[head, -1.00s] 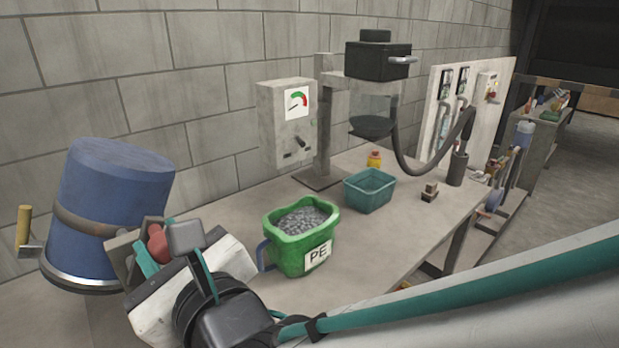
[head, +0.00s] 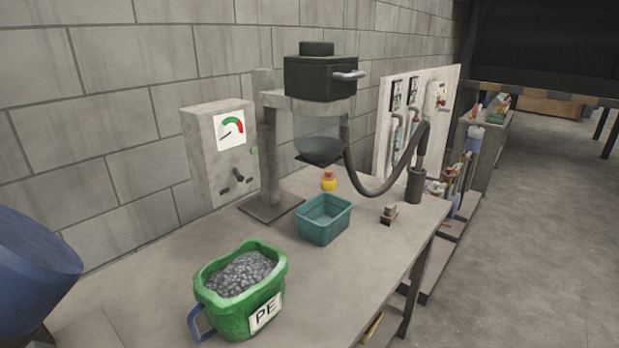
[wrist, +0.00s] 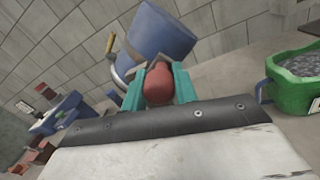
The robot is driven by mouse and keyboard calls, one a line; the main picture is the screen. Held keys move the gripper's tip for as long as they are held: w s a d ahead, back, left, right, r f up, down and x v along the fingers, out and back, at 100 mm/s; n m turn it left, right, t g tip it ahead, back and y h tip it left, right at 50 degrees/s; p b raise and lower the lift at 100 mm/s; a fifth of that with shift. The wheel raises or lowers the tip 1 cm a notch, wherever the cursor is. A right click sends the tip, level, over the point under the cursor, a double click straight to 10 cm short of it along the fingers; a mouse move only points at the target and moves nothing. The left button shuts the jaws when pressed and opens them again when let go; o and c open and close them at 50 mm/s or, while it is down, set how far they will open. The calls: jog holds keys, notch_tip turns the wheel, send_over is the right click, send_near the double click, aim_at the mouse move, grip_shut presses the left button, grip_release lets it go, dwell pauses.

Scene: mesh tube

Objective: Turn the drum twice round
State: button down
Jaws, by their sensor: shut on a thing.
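The blue drum (head: 32,268) is cut off at the left edge of the head view. In the wrist view the drum (wrist: 160,34) stands tilted just beyond my fingers, with a yellow handle (wrist: 110,43) at its left side. My gripper (wrist: 159,82) shows only in the wrist view. Its teal fingers are shut on a rounded red grip (wrist: 158,86), which sits between them in front of the drum's lower end. How the red grip joins the drum is hidden.
A green tub of grey pellets marked PE (head: 271,308) stands on the bench (head: 345,270) right of the drum. Behind it are a teal bin (head: 325,230), a gauge box (head: 222,190) and a black hopper (head: 320,78). Open floor lies at the right.

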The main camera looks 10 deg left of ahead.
dwell(0.3)
jog(key=c, duration=1.1)
grip_release()
jog(key=shift+a, duration=0.1)
jog(key=shift+r, duration=0.1)
